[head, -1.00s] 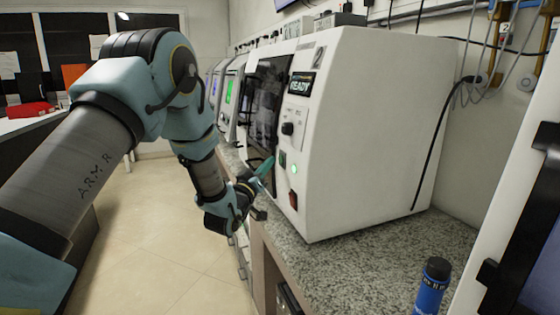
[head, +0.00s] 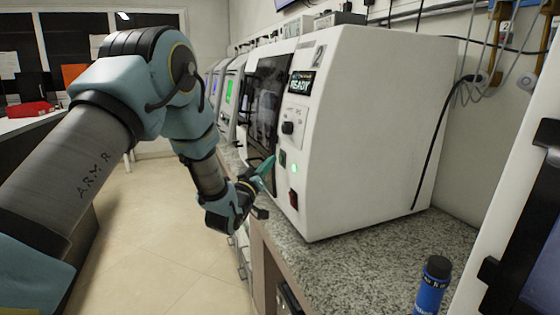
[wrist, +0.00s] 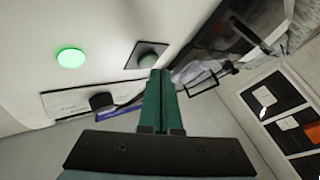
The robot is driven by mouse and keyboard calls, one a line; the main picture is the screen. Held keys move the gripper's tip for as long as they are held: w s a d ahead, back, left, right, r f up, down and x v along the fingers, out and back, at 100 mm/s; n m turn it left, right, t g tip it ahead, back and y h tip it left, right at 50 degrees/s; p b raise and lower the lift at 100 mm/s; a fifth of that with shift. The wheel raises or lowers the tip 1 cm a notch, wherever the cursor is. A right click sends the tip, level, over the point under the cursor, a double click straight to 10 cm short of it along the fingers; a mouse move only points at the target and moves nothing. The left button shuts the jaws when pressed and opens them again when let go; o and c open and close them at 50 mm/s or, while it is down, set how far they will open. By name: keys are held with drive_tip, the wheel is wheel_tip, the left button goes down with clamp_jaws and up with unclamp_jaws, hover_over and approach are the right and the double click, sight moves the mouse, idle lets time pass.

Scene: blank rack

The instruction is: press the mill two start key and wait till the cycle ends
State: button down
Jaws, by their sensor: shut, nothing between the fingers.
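Mill two (head: 375,120) is the white machine with a "2" on top and a display (head: 300,83) reading READY. Its front has a dark square key (head: 283,158), a lit green round light (head: 294,168) and a red switch (head: 293,199). The wrist view shows the dark key (wrist: 150,54) and green light (wrist: 71,58). My gripper (head: 267,165) is shut and empty, its green fingers pointing at the dark key. In the wrist view the fingertips (wrist: 160,73) overlap the key's edge; I cannot tell whether they touch it.
Mill two stands on a speckled stone counter (head: 350,255). A blue bottle (head: 431,288) stands near the counter's front right. Other machines (head: 229,95) line the counter farther back. The dark door (head: 264,95) of mill two is left of its panel. The floor (head: 150,240) at left is clear.

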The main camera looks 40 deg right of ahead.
drive_tip(key=shift+s+d, duration=0.1)
drive_tip(key=shift+d, duration=0.15)
